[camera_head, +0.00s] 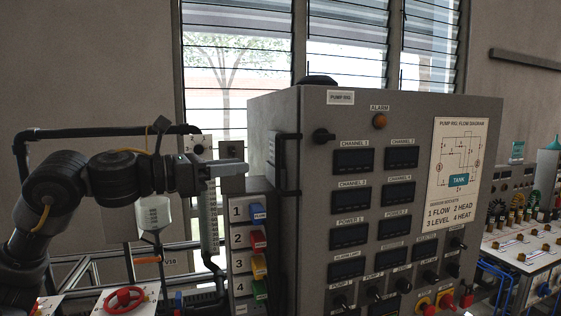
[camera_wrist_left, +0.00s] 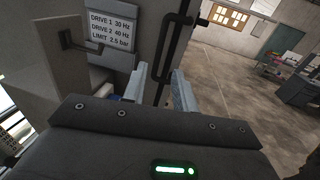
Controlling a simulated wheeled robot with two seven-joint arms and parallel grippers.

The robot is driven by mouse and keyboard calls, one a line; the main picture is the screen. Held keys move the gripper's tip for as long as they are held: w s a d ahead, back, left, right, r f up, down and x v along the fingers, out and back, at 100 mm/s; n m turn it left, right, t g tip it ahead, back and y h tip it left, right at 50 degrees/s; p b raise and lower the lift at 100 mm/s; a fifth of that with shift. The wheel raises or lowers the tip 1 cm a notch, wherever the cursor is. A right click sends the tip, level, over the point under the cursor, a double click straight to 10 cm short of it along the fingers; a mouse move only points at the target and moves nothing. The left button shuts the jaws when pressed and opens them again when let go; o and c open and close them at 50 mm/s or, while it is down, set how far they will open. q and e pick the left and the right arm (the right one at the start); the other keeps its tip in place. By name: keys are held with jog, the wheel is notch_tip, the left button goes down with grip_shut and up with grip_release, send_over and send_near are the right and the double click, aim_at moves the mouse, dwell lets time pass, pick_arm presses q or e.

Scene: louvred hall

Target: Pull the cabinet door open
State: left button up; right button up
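The grey cabinet (camera_head: 318,200) stands in the middle of the head view, its instrument front facing me. A black upright bar handle (camera_head: 281,165) runs along its left edge. It also shows as a dark bar in the left wrist view (camera_wrist_left: 183,35). My left gripper (camera_head: 241,169) comes in from the left at about handle height, fingers pointing right. In the left wrist view my left gripper (camera_wrist_left: 166,88) is open, with two pale fingers apart. The bar lies just beyond the fingers, and I cannot tell whether they touch it. No open gap shows at the cabinet front.
A numbered panel with coloured tabs (camera_head: 243,207) stands just left of the cabinet, below my gripper. A bottle (camera_head: 154,214) and a red handwheel (camera_head: 124,299) are lower left. A bench with valves (camera_head: 530,248) is at right. The wrist view shows clear floor (camera_wrist_left: 235,65).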

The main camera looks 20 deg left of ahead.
pick_arm(q)
jog(key=p, duration=0.5)
send_over(278, 186)
jog(key=shift+w+a, duration=0.15)
jog(key=shift+w, duration=0.2)
jog(key=shift+c, duration=0.5)
jog(key=c, duration=0.5)
grip_shut()
